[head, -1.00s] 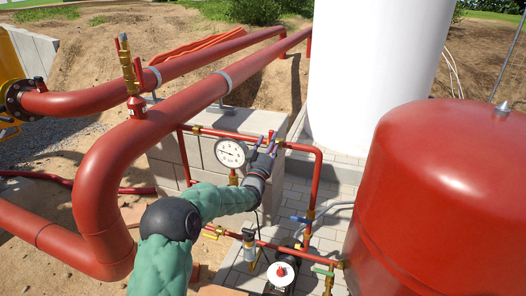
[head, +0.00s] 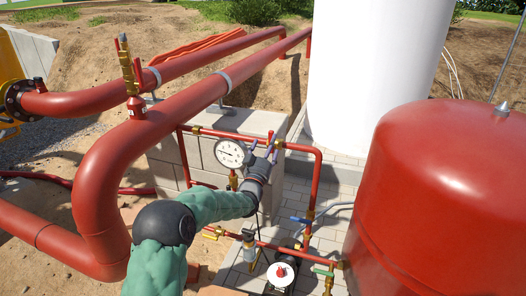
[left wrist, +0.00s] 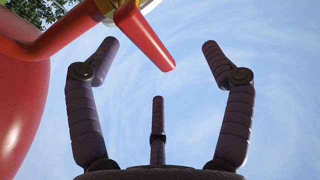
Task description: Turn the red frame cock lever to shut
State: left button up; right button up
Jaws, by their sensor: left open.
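The red lever (left wrist: 145,40) comes in from the top of the left wrist view, below a brass fitting (left wrist: 106,8), and its free end points down to the right. It lies in the gap between my left gripper's fingertips (left wrist: 160,62), nearer the left finger; I see no clear contact. In the head view the lever (head: 270,136) is a small red piece on the upper red pipe frame, just beyond my left gripper (head: 265,149). The gripper's fingers are spread and hold nothing. The lever's base is partly hidden in the head view. My right gripper is out of view.
A round pressure gauge (head: 230,153) stands just left of my left gripper. The red pipe frame (head: 318,175) runs right and down. A large red tank (head: 440,200) is at right, a white tank (head: 370,80) behind. A blue-handled valve (head: 300,220) sits lower.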

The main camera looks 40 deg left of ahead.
pick_arm(q)
jog(key=shift+v, duration=2.4)
jog(key=shift+s, duration=0.1)
jog(key=v, duration=1.1)
jog(key=shift+s+d+f, duration=0.15)
jog(key=shift+s, duration=0.2)
